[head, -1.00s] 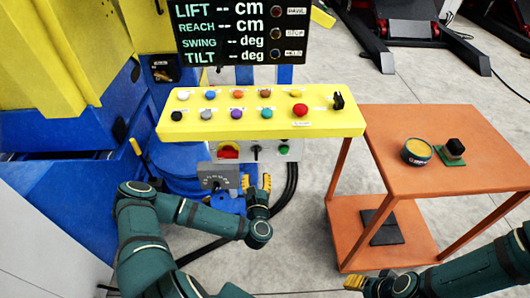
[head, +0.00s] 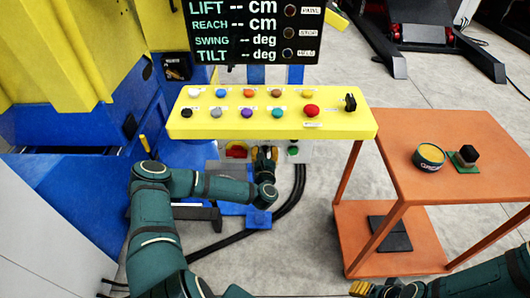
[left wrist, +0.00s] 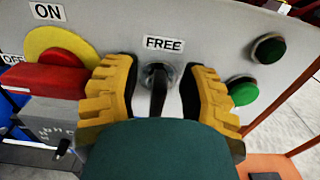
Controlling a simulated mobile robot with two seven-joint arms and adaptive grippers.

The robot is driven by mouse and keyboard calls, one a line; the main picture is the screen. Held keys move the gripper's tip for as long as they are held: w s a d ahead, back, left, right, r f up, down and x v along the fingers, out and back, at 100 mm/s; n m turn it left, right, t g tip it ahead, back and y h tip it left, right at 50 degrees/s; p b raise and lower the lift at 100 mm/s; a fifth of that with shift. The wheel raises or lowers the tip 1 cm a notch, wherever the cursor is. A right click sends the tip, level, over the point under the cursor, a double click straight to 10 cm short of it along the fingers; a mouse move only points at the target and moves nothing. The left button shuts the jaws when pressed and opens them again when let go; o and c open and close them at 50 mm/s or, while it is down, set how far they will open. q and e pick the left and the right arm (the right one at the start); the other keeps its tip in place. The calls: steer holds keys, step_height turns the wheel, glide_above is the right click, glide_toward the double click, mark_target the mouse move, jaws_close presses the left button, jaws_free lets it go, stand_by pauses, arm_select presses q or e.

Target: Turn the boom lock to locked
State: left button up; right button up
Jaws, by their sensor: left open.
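The boom lock appears to be the black switch handle (left wrist: 158,88) on a grey panel in the left wrist view. It stands upright below a label reading FREE (left wrist: 164,44); no other position label for it shows. My left gripper (left wrist: 160,88) is open, with one yellow finger on each side of the handle and a gap on both sides. In the head view, my left gripper (head: 263,154) is at the grey panel below the yellow console and mostly hides the handle. My right gripper (head: 362,288) is at the bottom edge, its opening unclear.
A red switch on a yellow disc (left wrist: 58,58), marked ON and OFF, sits left of the handle. Two green buttons (left wrist: 268,48) are to the right. The yellow button console (head: 270,124) overhangs the panel. An orange cart (head: 440,190) stands to the right.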

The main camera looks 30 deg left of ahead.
arm_select(q)
steer(key=shift+c, duration=0.4)
jaws_close()
steer(key=shift+m, duration=0.3)
steer(key=m, duration=0.4)
steer(key=shift+w+d, duration=0.2)
steer(key=shift+d, duration=0.2)
steer(key=m, duration=0.4)
steer(key=shift+w+d+f, duration=0.15)
steer(key=m, duration=0.5)
steer(key=shift+w+d+f+b, duration=0.15)
steer(key=shift+d+f+b, duration=0.15)
steer(key=shift+f, duration=0.1)
steer(key=shift+f+m, duration=0.15)
steer(key=shift+m, duration=0.95)
steer(key=shift+f+m, duration=0.15)
steer(key=shift+m, duration=0.95)
